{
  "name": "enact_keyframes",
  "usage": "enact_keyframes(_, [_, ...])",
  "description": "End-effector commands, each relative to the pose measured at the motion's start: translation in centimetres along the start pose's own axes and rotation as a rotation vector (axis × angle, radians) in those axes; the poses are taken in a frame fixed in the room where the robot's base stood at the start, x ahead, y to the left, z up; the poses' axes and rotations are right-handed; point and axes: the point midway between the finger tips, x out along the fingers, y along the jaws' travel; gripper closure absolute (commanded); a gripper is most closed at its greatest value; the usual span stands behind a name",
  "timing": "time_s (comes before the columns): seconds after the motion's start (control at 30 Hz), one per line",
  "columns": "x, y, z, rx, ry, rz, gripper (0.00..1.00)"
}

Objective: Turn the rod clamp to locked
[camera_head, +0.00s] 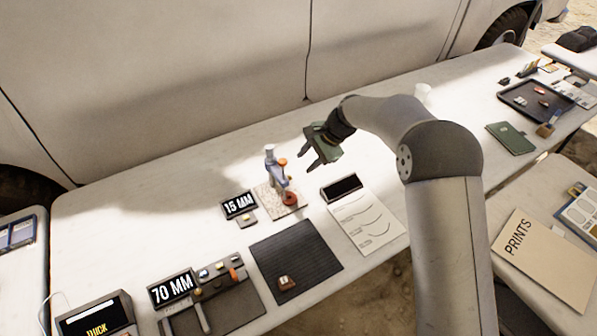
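A small blue-grey stand (270,158) with a post and orange-red parts stands upright on a speckled base plate (300,207) on the white table. An orange-red knob (282,162) sits on its upper right side, and a red round part (290,198) is low on its right. Which part is the rod clamp, and whether it is locked, is too small to tell. My gripper (308,150) is in the air to the right of the stand, apart from it. Its two dark fingers are spread and point left, with nothing between them.
A "15 MM" display (238,205) is left of the stand. In front lie a black ribbed mat (300,255) with a small brown object, and a sheet with curves (368,225). A "70 MM" display (172,288) is front left. A vehicle stands behind the table (130,220).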

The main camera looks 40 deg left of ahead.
Motion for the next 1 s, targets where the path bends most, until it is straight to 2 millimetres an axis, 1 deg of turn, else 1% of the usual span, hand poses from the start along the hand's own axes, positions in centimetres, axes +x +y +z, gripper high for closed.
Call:
enact_keyframes(0.03, [-1.2,0.0,-0.1,-0.001,0.003,-0.004,0.62])
enact_keyframes(0.1, [-2.9,0.0,-0.1,0.0,0.002,-0.004,0.62])
enact_keyframes(0.2, [-5.2,0.0,-0.1,0.0,0.002,-0.003,0.62])
enact_keyframes(0.3, [-7.0,0.1,-0.1,0.0,0.001,-0.002,0.62])
enact_keyframes(0.4, [-8.3,0.0,0.0,0.0,-0.001,0.0,0.62])
enact_keyframes(0.5, [-9.1,0.0,0.0,0.0,-0.001,0.0,0.62])
enact_keyframes(0.6, [-9.5,0.0,0.0,0.0,-0.001,0.001,0.62])
enact_keyframes(1.0, [-9.5,0.0,0.0,0.0,-0.001,0.001,0.62])
